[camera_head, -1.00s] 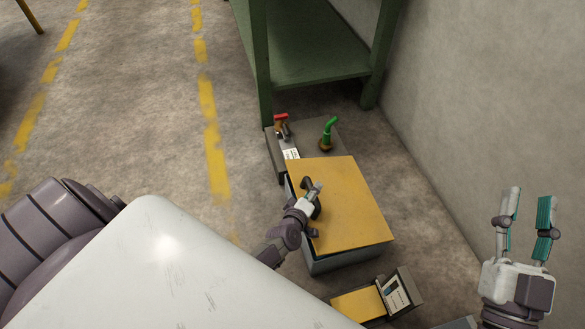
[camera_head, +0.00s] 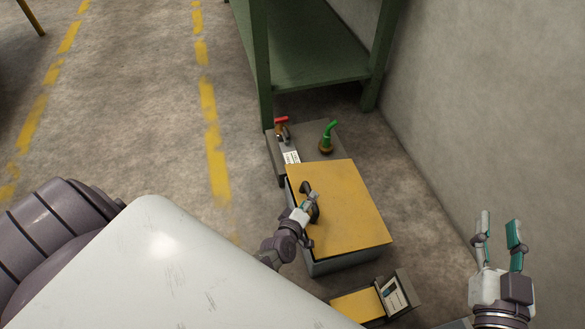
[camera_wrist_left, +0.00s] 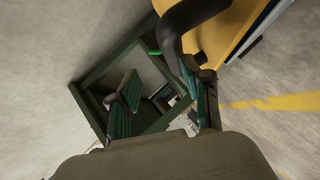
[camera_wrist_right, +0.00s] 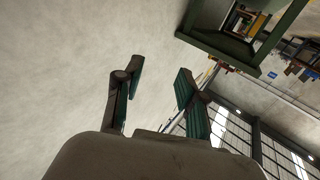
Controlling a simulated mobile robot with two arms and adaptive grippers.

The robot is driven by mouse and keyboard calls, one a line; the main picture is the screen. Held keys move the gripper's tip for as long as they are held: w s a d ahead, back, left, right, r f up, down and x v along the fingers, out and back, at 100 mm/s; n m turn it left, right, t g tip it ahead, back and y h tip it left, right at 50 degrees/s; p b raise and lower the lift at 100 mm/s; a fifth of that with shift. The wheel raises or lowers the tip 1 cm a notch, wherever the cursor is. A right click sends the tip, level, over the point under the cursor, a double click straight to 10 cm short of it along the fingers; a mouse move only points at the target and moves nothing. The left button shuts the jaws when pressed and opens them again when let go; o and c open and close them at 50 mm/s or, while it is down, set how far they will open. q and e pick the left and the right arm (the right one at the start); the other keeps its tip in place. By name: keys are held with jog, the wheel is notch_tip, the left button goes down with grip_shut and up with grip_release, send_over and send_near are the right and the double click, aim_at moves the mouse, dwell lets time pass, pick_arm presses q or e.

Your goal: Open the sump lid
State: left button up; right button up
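The sump lid (camera_head: 345,205) is a flat yellow plate lying on the grey box (camera_head: 345,262) on the floor, and it looks level. A dark arched handle (camera_head: 306,187) stands near the lid's left edge; it also shows large in the left wrist view (camera_wrist_left: 172,32). My left gripper (camera_head: 311,207) is at the handle, covering part of it. In the left wrist view its fingers are apart, with the handle close by the right-hand finger; I cannot tell whether they touch. My right gripper (camera_head: 498,226) is open and empty, raised near the wall.
Behind the lid is a grey ledge with a red-handled tap (camera_head: 282,127) and a green spout (camera_head: 328,136). A green metal stand (camera_head: 315,55) rises behind. A small yellow-topped unit (camera_head: 358,305) sits in front of the box. A wall (camera_head: 480,110) bounds the right.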

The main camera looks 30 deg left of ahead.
pick_arm(q)
jog(key=shift+s+d+r+p, duration=0.1)
jog(key=shift+s+r+p, duration=0.2)
jog(key=shift+s, duration=0.35)
jog(key=shift+s+d+r+p, duration=0.15)
jog(key=shift+s+p, duration=0.25)
jog(key=shift+s, duration=0.3)
jog(key=a+p+v, duration=0.1)
jog(key=p+v, duration=0.2)
jog(key=v, duration=0.5)
jog(key=shift+s+d+p, duration=0.2)
jog(key=shift+d+p, duration=0.15)
pick_arm(e)
jog(key=s+d+f+g+h, duration=0.2)
jog(key=s+d+f+g, duration=0.1)
jog(key=s+f+g, duration=0.3)
jog(key=s+d+f+g+h, duration=0.2)
jog(key=s+d+f+g, duration=0.1)
jog(key=s+f+g, duration=0.4)
notch_tip(320, 180, down, 2)
jog(key=shift+s+d+f+m+g, duration=0.15)
jog(key=shift+s+m+g, duration=0.2)
jog(key=shift+s, duration=0.7)
jog(key=shift+s+d, duration=0.1)
jog(key=shift+s, duration=0.2)
